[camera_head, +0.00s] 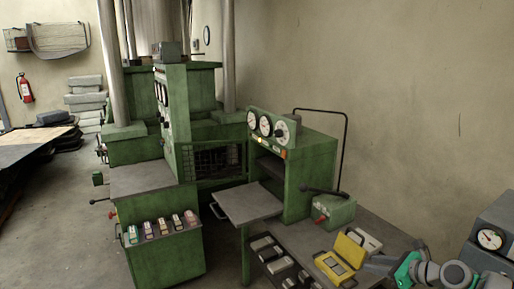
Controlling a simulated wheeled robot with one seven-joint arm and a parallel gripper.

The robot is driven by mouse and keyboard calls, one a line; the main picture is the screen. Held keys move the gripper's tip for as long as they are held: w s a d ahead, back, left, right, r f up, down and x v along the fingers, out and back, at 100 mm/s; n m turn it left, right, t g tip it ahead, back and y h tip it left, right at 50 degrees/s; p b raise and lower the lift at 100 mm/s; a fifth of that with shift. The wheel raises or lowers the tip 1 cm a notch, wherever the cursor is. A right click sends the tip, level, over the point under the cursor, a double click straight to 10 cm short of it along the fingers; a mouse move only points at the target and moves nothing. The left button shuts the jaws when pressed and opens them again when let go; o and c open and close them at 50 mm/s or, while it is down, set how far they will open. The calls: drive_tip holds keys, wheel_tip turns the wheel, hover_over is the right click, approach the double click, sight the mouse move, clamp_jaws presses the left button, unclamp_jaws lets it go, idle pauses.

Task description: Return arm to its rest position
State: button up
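My arm shows at the lower right edge as grey joints with a teal part. My gripper (405,270) seems to be at this teal part, low in front of the right-hand bench. It is small and partly cut off by the bottom edge, so I cannot make out its fingers or whether it holds anything. A yellow box (340,262), open-lidded in look, lies on the bench just left of the arm; I cannot tell if they touch.
A green machine with dials (268,125) and a grey shelf (247,203) stands in the middle. Dark blocks (282,263) line the bench front. A grey gauge box (490,240) is at the right edge. Open floor (65,215) lies at left.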

drive_tip(key=s+a+r+n+g+h, duration=0.2)
drive_tip(key=s+a+r+n, duration=0.25)
drive_tip(key=a+n, duration=0.4)
drive_tip(key=s+a+r+n+g+h, duration=0.25)
drive_tip(key=s+a+n, duration=0.25)
drive_tip(key=a+n, duration=0.4)
drive_tip(key=s+a+n+h, duration=0.1)
drive_tip(key=s+a+n, duration=0.1)
drive_tip(key=s+n, duration=0.3)
drive_tip(key=s+a+n+g+h, duration=0.1)
drive_tip(key=s+n, duration=0.4)
drive_tip(key=s, duration=0.6)
drive_tip(key=shift+s+a, duration=0.35)
drive_tip(key=shift+a, duration=0.55)
drive_tip(key=shift+g, duration=0.25)
